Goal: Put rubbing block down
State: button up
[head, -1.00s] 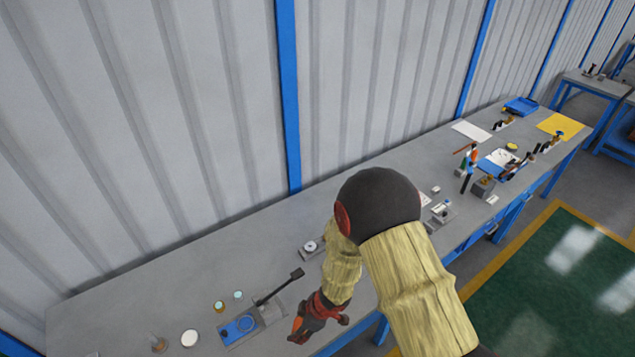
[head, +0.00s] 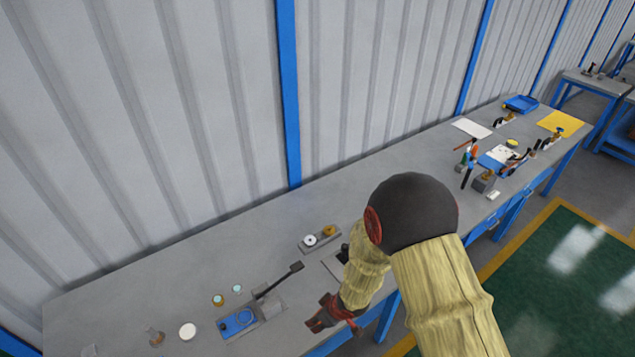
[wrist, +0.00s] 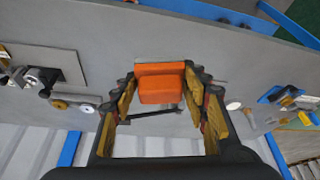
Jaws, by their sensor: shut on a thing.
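The rubbing block (wrist: 160,84) is an orange block in the middle of the wrist view. My gripper (wrist: 160,95) is shut on it, with one finger at each side. In the head view my gripper (head: 324,318) hangs over the front part of the grey bench (head: 150,272), right of the blue fixture with the long dark handle. The block cannot be made out in the head view. Whether it touches the bench cannot be told.
The blue fixture (head: 238,320) stands on the bench, with small round pots (head: 218,300) and a white disc (head: 187,331) to its left. A small tray (head: 320,238) with white and orange discs lies behind my arm. Tools crowd the far right end.

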jog(key=w+d+f+m+h+b, duration=0.1)
jog(key=w+d+f+m+b, duration=0.2)
jog(key=d+f+b, duration=0.5)
jog(key=w+d+f+m+t+h+b, duration=0.1)
jog(key=w+d+f+m+b, duration=0.3)
jog(key=d+f+b, duration=0.5)
jog(key=d+m+h+b, duration=0.1)
jog(key=m+b, duration=0.1)
jog(key=b, duration=0.8)
jog(key=shift+m+t+b, duration=0.3)
jog(key=shift+b, duration=0.1)
